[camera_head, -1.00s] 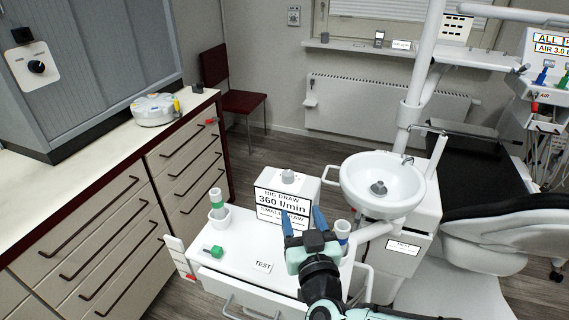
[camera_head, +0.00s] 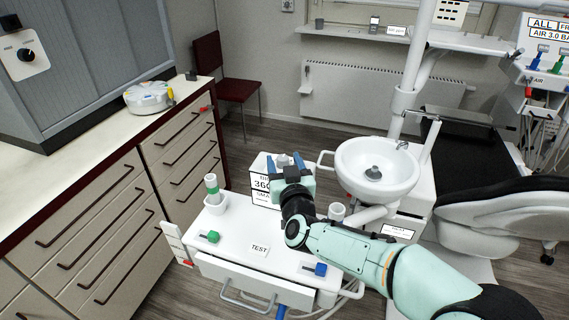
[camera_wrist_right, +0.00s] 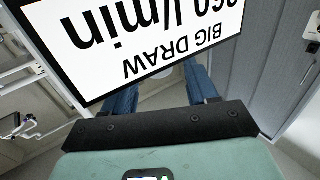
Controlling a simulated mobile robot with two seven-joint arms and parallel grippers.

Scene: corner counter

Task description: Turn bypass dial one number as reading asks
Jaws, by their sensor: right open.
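A white box carries a reading sign (camera_head: 260,183) that is partly hidden by my right gripper; "BIG DRAW" and "360 l/min" show upside down on it in the right wrist view (camera_wrist_right: 130,45). A small grey knob (camera_head: 283,160) on the box top shows between the fingers of my right gripper (camera_head: 285,162). The gripper is open, its blue fingers at the far side of the sign, near the knob. I cannot tell whether they touch it. In the right wrist view the fingers (camera_wrist_right: 163,90) stand apart with a pale shape between them. My left gripper is not in view.
The white cart (camera_head: 235,255) holds a green lever (camera_head: 213,237), a blue lever (camera_head: 320,269), a TEST card (camera_head: 260,249) and a green-banded tube (camera_head: 212,187). A basin (camera_head: 377,170) stands close right. A black dial (camera_head: 27,55) is on the left cabinet.

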